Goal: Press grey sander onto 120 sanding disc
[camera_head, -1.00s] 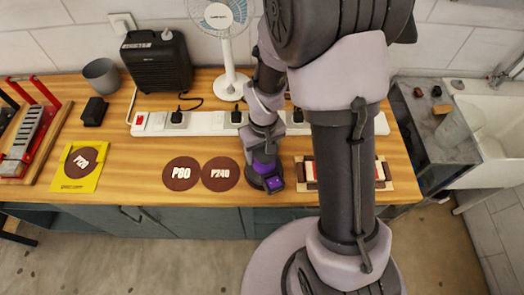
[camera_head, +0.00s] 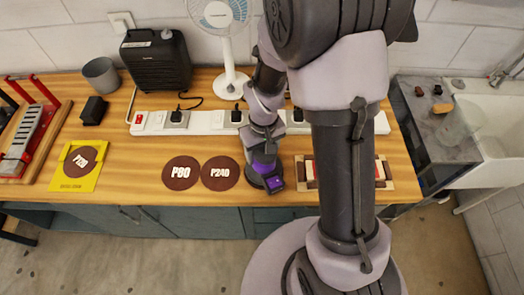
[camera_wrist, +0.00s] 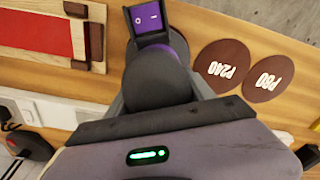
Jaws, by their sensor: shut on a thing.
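The sander (camera_head: 263,166) has a dark grey and purple body with a small purple switch block at its front. It stands upright at the bench's front, just right of the P240 disc. In the wrist view the sander (camera_wrist: 158,78) fills the space between the fingers. My gripper (camera_head: 264,150) is shut on its upper body. The brown 120 sanding disc (camera_head: 81,160) lies on a yellow pad (camera_head: 68,184) at the far left, well away from the sander. The sander's underside is hidden.
Brown P80 (camera_head: 181,173) and P240 (camera_head: 221,173) discs lie between sander and pad. A power strip (camera_head: 205,122) runs behind them. A red-and-wood block (camera_head: 309,172) is right of the sander, partly behind my arm. A black box (camera_head: 94,110) stands behind the pad.

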